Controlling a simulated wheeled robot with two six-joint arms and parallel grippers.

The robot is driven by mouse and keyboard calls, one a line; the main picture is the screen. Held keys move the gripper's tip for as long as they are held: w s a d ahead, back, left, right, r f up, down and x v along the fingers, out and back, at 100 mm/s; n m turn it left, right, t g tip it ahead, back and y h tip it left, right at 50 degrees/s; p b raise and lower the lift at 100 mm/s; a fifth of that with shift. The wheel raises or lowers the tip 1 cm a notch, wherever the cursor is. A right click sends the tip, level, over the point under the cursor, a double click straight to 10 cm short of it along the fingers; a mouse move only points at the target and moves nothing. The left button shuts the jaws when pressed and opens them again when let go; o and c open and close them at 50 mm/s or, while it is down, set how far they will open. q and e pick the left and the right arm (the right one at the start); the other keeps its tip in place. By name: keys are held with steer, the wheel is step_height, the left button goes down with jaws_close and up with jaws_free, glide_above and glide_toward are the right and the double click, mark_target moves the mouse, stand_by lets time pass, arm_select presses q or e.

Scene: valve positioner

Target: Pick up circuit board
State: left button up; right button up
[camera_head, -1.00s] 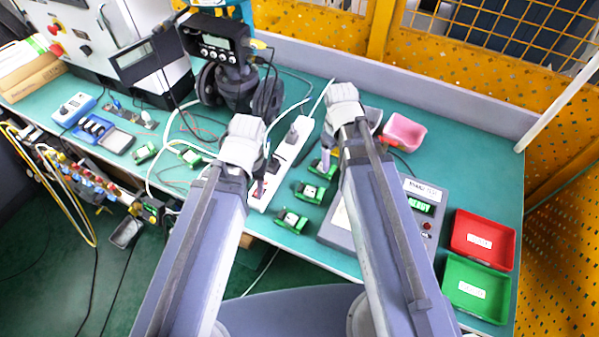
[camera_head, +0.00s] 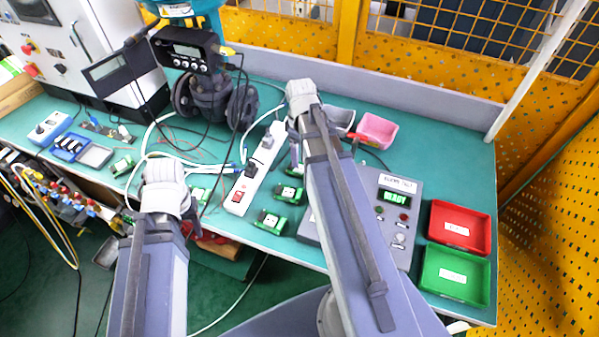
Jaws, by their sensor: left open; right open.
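Several small green circuit boards lie on the teal bench. One board (camera_head: 270,221) is near the front edge, and another board (camera_head: 289,194) is just behind it. A third board (camera_head: 123,167) lies further left, and another (camera_head: 199,195) is beside my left wrist. My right gripper (camera_head: 296,163) is open, pointing down over the bench behind the middle boards. Its wrist hides part of it and whatever lies directly below. My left gripper (camera_head: 188,222) is open near the bench's front edge, mostly hidden by its own wrist, and appears empty.
A white power strip (camera_head: 246,180) and loose cables lie between my arms. A grey test box (camera_head: 398,205) reads READY. Red (camera_head: 452,206), green (camera_head: 448,294), pink (camera_head: 379,126) and grey (camera_head: 341,115) trays stand on the right. A valve (camera_head: 209,97) stands behind.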

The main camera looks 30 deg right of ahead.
mark_target(301, 169)
steer(key=shift+s+f+b, duration=0.2)
steer(key=shift+f+b, duration=1.2)
steer(key=shift+f, duration=0.2)
steer(key=shift+s+f+b, duration=0.15)
steer(key=shift+f+b, duration=1.25)
steer(key=shift+f, duration=0.15)
steer(key=shift+r, duration=0.1)
steer(key=shift+c, duration=0.2)
steer(key=c, duration=0.9)
